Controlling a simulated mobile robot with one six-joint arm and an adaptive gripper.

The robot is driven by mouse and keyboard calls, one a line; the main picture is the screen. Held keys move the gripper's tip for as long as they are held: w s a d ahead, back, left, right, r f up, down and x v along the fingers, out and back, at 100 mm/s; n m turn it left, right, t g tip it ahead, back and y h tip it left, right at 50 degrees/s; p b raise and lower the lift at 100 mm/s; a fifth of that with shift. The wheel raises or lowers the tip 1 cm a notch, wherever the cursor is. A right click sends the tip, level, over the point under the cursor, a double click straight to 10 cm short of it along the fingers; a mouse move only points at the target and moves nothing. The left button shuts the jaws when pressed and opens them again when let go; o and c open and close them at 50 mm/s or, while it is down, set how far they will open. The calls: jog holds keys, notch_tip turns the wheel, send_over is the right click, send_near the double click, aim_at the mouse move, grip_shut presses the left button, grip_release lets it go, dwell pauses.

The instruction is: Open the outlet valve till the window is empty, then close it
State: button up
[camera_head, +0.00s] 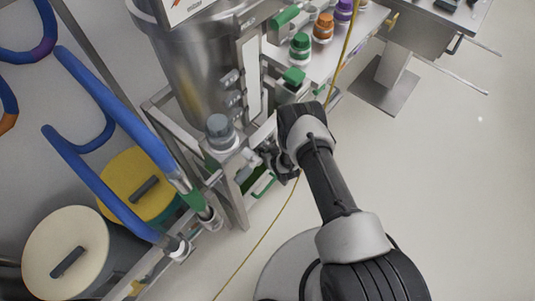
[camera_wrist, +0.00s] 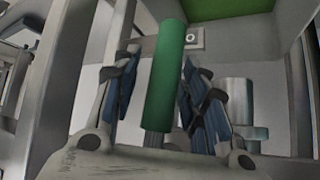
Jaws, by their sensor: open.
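A green cylindrical handle (camera_wrist: 165,80), which looks like the outlet valve's lever, stands nearly upright in the wrist view. My gripper (camera_wrist: 160,98) is open, with one finger on each side of the handle. A gap shows on both sides, so it is around the handle and not closed on it. In the head view my gripper (camera_head: 279,163) is low beside the steel tank (camera_head: 196,75), and my wrist hides the handle there. A pale upright strip (camera_head: 252,75) on the tank's side may be the window; I cannot tell its level.
A grey-capped fitting (camera_head: 219,131) stands on the frame left of my gripper. Blue hoses (camera_head: 118,105) and yellow (camera_head: 147,185) and cream (camera_head: 65,250) lids are at left. A shelf with coloured-capped jars (camera_head: 300,46) is behind. A yellow cable (camera_head: 262,238) crosses the floor. Floor at right is clear.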

jog(key=shift+w+a+f, duration=0.2)
jog(key=shift+w+f, duration=0.25)
jog(key=shift+c, duration=0.4)
grip_shut()
dwell(0.3)
